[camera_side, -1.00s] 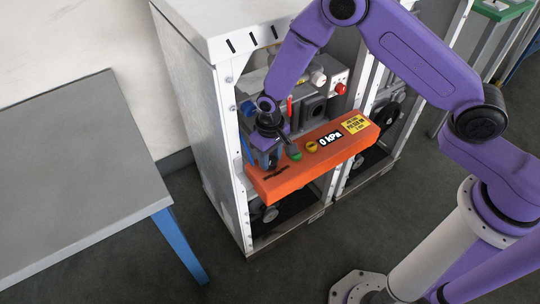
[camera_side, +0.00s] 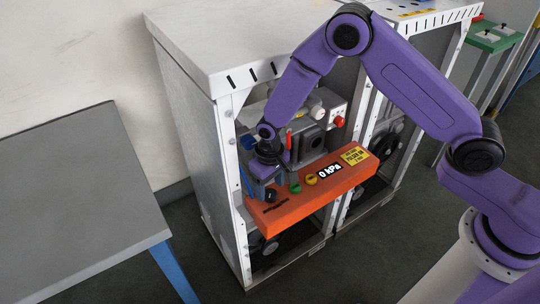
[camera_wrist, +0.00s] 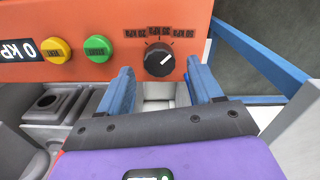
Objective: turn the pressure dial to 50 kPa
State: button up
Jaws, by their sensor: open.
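The pressure dial (camera_wrist: 159,60) is a black round knob with a white pointer line on an orange panel (camera_wrist: 190,15). In the wrist view its pointer slants to the upper right. In the side view my gripper (camera_side: 262,186) is at the left end of the orange panel (camera_side: 310,197), where the dial is hidden. The display (camera_side: 330,172) reads 0 kPa.
A green button (camera_wrist: 98,48) and a yellow button (camera_wrist: 56,49) sit beside the dial. A yellow label (camera_side: 355,155) is on the panel's right end. The white cabinet (camera_side: 185,110) surrounds grey machinery. A grey table (camera_side: 75,190) stands at the left.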

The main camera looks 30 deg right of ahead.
aim_at(270, 192)
notch_tip(270, 192, up, 16)
jog(key=shift+f, duration=0.25)
dwell(0.5)
jog(key=s+d+r+n, duration=0.2)
jog(key=s+d, duration=0.3)
jog(key=s, duration=0.4)
jog(key=s+d+r+n, duration=0.3)
jog(key=s+d+n, duration=0.2)
jog(key=s, duration=0.5)
jog(key=s+d+r+n, duration=0.3)
jog(key=s+d, duration=0.4)
jog(key=s, duration=0.3)
jog(key=shift+d+n, duration=0.15)
jog(key=shift+n, duration=0.15)
